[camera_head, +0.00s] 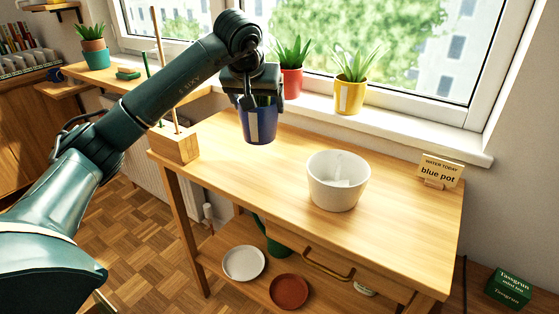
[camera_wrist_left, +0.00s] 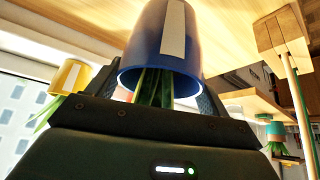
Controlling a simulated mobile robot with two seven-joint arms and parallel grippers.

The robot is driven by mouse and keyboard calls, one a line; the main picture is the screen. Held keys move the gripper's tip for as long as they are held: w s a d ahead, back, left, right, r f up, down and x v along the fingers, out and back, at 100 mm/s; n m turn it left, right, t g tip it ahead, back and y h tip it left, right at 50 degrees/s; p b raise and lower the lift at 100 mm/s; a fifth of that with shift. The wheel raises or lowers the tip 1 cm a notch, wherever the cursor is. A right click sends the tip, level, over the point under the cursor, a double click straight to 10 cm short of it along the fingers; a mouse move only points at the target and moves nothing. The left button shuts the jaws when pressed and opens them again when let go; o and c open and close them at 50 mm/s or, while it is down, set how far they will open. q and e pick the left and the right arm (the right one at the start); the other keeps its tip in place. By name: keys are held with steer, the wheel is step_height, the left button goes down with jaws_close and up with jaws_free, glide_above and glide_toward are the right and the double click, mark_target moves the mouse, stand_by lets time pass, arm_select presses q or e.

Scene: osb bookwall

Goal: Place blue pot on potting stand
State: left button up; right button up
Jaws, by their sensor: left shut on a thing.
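The blue pot (camera_head: 259,124) has a white label stripe, and green leaves show at its rim in the left wrist view (camera_wrist_left: 150,45). My left gripper (camera_head: 250,88) is shut on it near the rim from above. The pot is upright over the back left part of the potting stand (camera_head: 250,180), a light wooden table with a drawer and lower shelf. I cannot tell whether its base touches the top. The plant is mostly hidden by the gripper in the head view. My right gripper is not in view.
A white pot (camera_head: 338,182) stands mid-table. A card reading "WATER TODAY blue pot" (camera_head: 440,171) stands at the right. A wooden block with sticks (camera_head: 174,145) is at the left corner. Red (camera_head: 291,80) and yellow (camera_head: 350,96) potted plants line the sill. The table's front left is clear.

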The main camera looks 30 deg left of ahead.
mark_target(259, 135)
arm_select(q)
step_height(259, 135, down, 8)
steer(key=shift+f+b, duration=0.1)
steer(key=shift+b, duration=0.55)
steer(key=o, duration=1.6)
steer(key=shift+f, duration=0.15)
steer(key=shift+o, duration=0.2)
